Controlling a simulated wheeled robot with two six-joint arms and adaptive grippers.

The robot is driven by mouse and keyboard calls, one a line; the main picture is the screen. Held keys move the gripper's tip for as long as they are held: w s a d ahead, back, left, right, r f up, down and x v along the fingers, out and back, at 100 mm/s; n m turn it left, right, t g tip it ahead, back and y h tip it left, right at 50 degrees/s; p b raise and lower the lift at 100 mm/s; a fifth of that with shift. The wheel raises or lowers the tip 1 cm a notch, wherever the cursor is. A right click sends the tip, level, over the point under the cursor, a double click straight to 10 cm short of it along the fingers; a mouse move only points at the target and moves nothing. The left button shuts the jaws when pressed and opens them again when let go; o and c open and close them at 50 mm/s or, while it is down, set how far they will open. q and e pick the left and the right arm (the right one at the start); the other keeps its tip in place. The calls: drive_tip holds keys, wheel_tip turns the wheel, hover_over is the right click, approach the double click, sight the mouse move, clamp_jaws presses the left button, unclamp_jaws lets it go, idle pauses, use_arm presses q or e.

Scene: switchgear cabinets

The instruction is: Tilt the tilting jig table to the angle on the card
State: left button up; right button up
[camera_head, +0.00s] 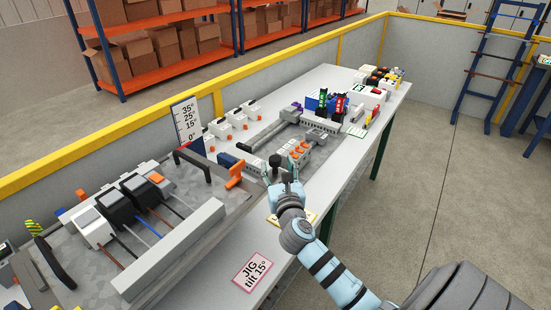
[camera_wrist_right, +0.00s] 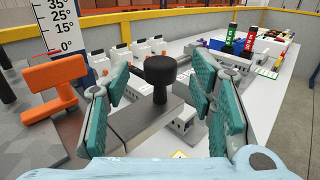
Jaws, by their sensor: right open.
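The tilting jig table (camera_head: 205,190) is a grey plate that looks about flat, carrying an orange clamp (camera_head: 236,175). The clamp also shows in the right wrist view (camera_wrist_right: 53,92). An angle scale (camera_head: 187,122) marked 0°, 15°, 25° and 35° stands behind it. A pink card (camera_head: 257,270) on the bench reads "JIG tilt 15°". A black knob (camera_wrist_right: 160,70) stands upright on a dark grey bar (camera_wrist_right: 135,128). My right gripper (camera_head: 277,168) is open, its teal fingers (camera_wrist_right: 165,95) on either side of the knob with gaps. My left gripper is out of view.
Black and white devices with cables (camera_head: 120,208) lie on the left, beside a long grey rail (camera_head: 170,250). Grey blocks with orange parts (camera_head: 299,152) and red and green devices (camera_head: 332,105) stand farther along the bench. A yellow-topped wall (camera_head: 120,128) runs behind.

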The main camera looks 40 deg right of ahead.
sight(276, 163)
drive_tip(key=x, duration=0.5)
drive_tip(key=shift+f, duration=0.1)
drive_tip(key=shift+s, duration=0.1)
drive_tip(key=shift+c, duration=0.4)
clamp_jaws()
